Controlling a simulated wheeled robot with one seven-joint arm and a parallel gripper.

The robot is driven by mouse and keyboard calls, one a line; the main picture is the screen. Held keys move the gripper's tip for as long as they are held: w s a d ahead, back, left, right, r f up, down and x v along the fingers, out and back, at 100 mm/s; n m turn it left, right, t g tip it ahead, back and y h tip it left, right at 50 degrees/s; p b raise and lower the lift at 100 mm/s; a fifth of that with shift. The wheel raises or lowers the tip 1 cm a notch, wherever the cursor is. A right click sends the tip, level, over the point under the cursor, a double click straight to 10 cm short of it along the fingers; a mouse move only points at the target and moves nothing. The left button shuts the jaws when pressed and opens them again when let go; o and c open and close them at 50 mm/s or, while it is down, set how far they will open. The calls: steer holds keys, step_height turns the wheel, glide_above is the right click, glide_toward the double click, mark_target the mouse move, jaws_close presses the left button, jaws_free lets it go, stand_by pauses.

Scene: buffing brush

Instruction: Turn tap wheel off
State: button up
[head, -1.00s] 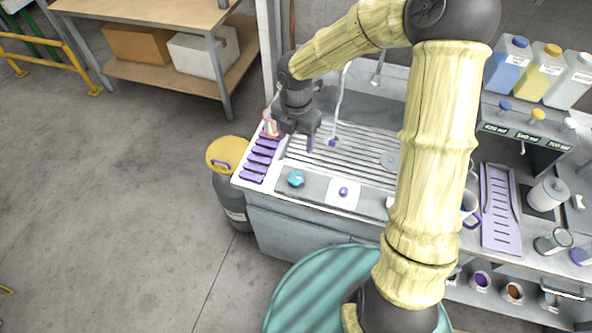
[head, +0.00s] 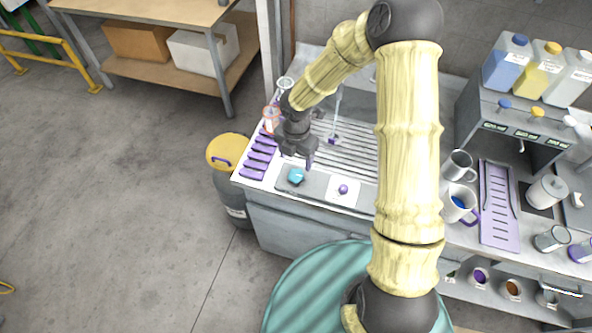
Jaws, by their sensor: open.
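I cannot make out for certain which thing is the tap wheel. A small teal knob-like piece (head: 296,176) sits on the grey front strip of the sink counter. A purple round knob (head: 343,189) sits on a white square plate to its right. A thin pale upright spout or stream (head: 338,105) stands over the ribbed drainboard (head: 350,150), with a small purple piece at its foot. My gripper (head: 297,160) is open and points down, just above and behind the teal piece. I see no contact between them.
A purple slotted rack (head: 258,160) lies at the counter's left end, with glassware (head: 270,120) behind it. A yellow-lidded bin (head: 228,152) stands left of the counter. Mugs (head: 458,204) and a dispenser with bottles (head: 505,65) are on the right. Open floor lies left.

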mark_target(296, 174)
step_height(296, 174, down, 8)
steer(key=shift+r+p, duration=0.1)
steer(key=shift+p, duration=0.2)
steer(key=shift+c, duration=0.5)
steer(key=c, duration=0.9)
